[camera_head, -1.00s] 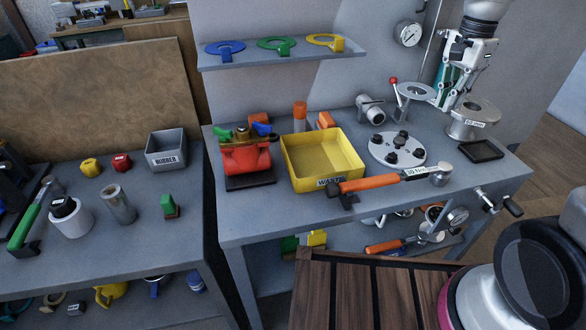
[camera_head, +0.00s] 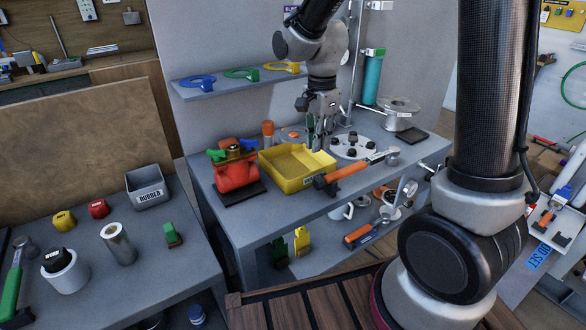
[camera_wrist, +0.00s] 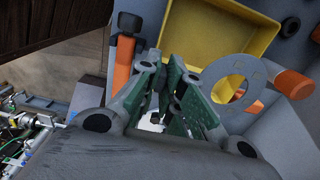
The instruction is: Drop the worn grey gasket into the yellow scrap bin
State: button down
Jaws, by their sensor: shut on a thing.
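The worn grey gasket (camera_wrist: 230,64) is a flat ring in the wrist view, at the fingertips of my gripper, which is shut on it. It is partly hidden by the fingers. My gripper (camera_head: 321,143) points down near the back right of the yellow scrap bin in the head view. The yellow bin (camera_head: 298,182) is an open tray on the bench with a label on its front. It also shows at the top of the wrist view (camera_wrist: 215,32). The gasket's ring appears just outside the bin's edge there, with orange parts behind it.
A red valve body (camera_head: 238,173) stands left of the bin. An orange-handled torque wrench (camera_head: 345,172) lies at its front right. A round bolted flange (camera_head: 354,148) is to the right. A shelf (camera_head: 235,85) with coloured rings hangs above. A grey RUBBER bin (camera_head: 148,190) is on the left bench.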

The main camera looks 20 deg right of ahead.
jog(key=shift+f, duration=2.6)
jog(key=shift+d, duration=0.1)
jog(key=c, duration=1.5)
grip_release()
jog(key=shift+r, duration=0.15)
notch_tip(320, 180, up, 12)
jog(key=shift+f, duration=0.1)
